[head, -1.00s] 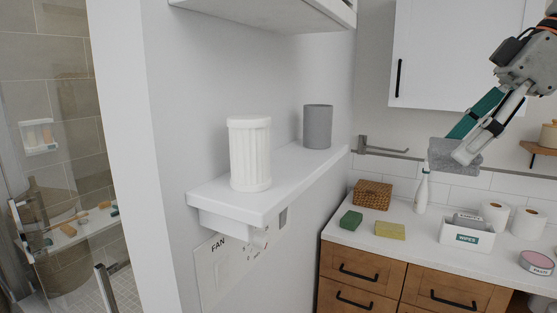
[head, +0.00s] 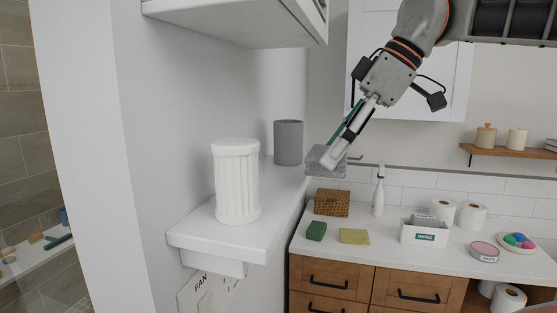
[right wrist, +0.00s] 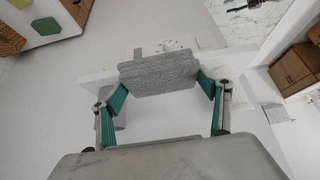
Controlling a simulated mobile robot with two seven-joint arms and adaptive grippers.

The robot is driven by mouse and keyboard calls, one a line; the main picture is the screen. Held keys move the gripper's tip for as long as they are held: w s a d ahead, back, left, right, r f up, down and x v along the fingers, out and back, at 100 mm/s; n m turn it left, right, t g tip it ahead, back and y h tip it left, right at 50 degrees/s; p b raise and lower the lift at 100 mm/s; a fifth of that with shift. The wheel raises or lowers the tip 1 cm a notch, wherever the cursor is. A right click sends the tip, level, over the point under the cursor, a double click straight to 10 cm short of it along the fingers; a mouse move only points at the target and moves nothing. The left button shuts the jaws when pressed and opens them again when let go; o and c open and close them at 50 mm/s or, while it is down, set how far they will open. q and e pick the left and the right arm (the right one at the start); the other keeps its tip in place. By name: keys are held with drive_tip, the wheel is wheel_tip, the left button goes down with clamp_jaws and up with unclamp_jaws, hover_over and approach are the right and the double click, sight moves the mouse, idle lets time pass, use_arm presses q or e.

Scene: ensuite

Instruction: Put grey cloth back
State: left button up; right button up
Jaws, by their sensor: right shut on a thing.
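The grey cloth (head: 326,163) is a folded, speckled bundle. My right gripper (head: 335,155) is shut on it and holds it in the air, just right of the white wall shelf's far end. The cloth also shows in the right wrist view (right wrist: 160,73), between the two green-padded fingers of the right gripper (right wrist: 160,85). The white shelf (head: 190,237) carries a white ribbed canister (head: 236,183) at its near end and a plain grey cup (head: 288,143) at its far end. My left gripper is not in view.
A wooden-fronted counter (head: 375,262) lies below right, with a green sponge (head: 316,231), yellow sponge (head: 354,236), woven box (head: 331,203), white bottle (head: 378,192) and wipes box (head: 424,232). A white cabinet (head: 235,17) overhangs the shelf. The shelf is bare between canister and cup.

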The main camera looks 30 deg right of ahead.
drive_tip(key=w+a, duration=0.3)
drive_tip(key=w+a+p, duration=0.1)
drive_tip(key=w+a, duration=0.1)
drive_tip(key=w, duration=0.1)
drive_tip(key=shift+w+a+p, duration=0.2)
drive_tip(key=shift+a+p, duration=0.1)
drive_tip(key=shift+a, duration=0.1)
drive_tip(key=shift+w+a, duration=0.4)
wheel_tip(320, 180, down, 3)
drive_tip(key=shift+w+a+p, duration=0.15)
drive_tip(key=shift+p, duration=0.35)
drive_tip(key=shift+f, duration=0.25)
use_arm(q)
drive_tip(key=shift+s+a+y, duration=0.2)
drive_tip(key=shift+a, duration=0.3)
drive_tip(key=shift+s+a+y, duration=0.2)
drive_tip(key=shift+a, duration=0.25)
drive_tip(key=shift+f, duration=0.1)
use_arm(e)
drive_tip(key=shift+f, duration=0.1)
drive_tip(key=o, duration=1)
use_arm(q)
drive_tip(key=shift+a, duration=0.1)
